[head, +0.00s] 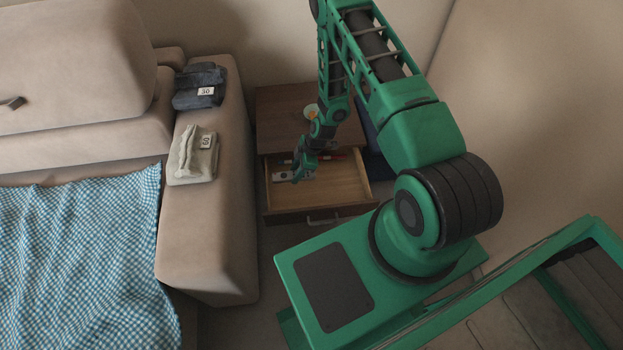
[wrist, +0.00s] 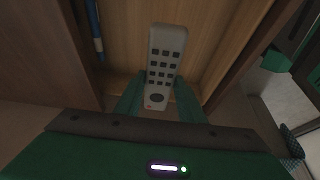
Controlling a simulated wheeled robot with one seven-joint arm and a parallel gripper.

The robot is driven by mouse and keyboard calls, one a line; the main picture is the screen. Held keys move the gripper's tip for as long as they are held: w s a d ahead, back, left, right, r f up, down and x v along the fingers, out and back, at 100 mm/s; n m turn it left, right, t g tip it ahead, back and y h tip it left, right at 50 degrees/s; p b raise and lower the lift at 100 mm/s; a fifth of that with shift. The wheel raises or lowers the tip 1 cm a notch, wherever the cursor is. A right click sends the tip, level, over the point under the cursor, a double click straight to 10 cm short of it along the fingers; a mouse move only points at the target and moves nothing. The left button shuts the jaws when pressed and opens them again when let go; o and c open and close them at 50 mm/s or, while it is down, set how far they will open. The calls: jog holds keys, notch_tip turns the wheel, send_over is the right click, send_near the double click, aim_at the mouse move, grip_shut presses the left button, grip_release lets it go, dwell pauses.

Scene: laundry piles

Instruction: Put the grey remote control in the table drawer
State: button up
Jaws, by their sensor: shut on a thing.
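The grey remote control (wrist: 165,62) is held between the two fingers of my gripper (wrist: 158,100) in the wrist view, its buttons facing the camera. In the head view my gripper (head: 297,174) is over the open table drawer (head: 345,190), with the small pale remote (head: 281,176) at its tip, near the drawer's left side. The wrist view shows the wooden drawer floor (wrist: 207,45) behind the remote. I cannot tell whether the remote touches the drawer floor.
A blue pen-like item (wrist: 95,30) and a red item (head: 330,158) lie toward the back of the drawer. A small cup (head: 310,111) stands on the wooden table (head: 280,105). The sofa arm (head: 215,225) at left bears folded dark (head: 199,86) and pale (head: 193,155) clothes.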

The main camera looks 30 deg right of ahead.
aim_at(294, 191)
notch_tip(294, 191, down, 10)
jog(key=shift+f, duration=0.1)
dwell(0.4)
jog(key=o, duration=1.1)
jog(key=v, duration=1.2)
